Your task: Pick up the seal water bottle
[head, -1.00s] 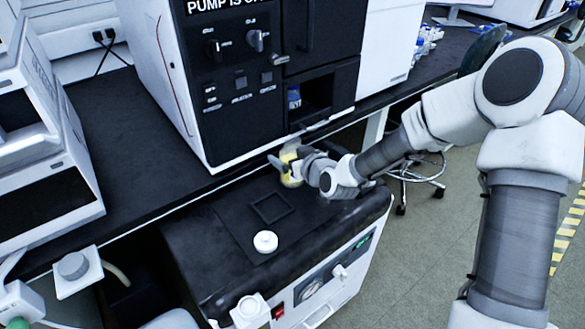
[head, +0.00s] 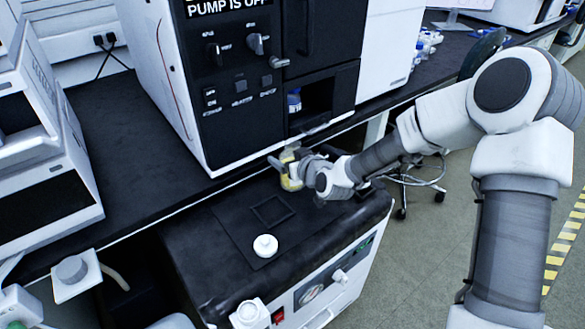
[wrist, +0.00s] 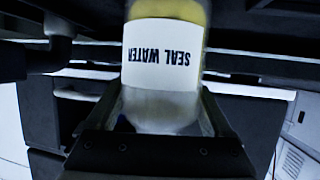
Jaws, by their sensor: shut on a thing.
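The seal water bottle (wrist: 165,62) fills the upper middle of the wrist view, a clear bottle with yellow at one end and a white label reading SEAL WATER, upside down in that picture. My gripper (wrist: 160,125) is shut on it, with a dark finger on each side. In the head view the bottle (head: 291,177) is a small yellowish shape at my gripper (head: 290,170), over the back right of the black-topped cabinet (head: 225,283). The gripper partly hides it there. I cannot tell whether its base touches the top.
A white round cap-like piece (head: 265,246) and a dark square frame (head: 272,209) lie on the cabinet top. The tall instrument marked PUMP IS OFF (head: 235,120) stands just behind. A blue-capped bottle (head: 294,101) sits in its opening. A stool (head: 418,180) stands to the right.

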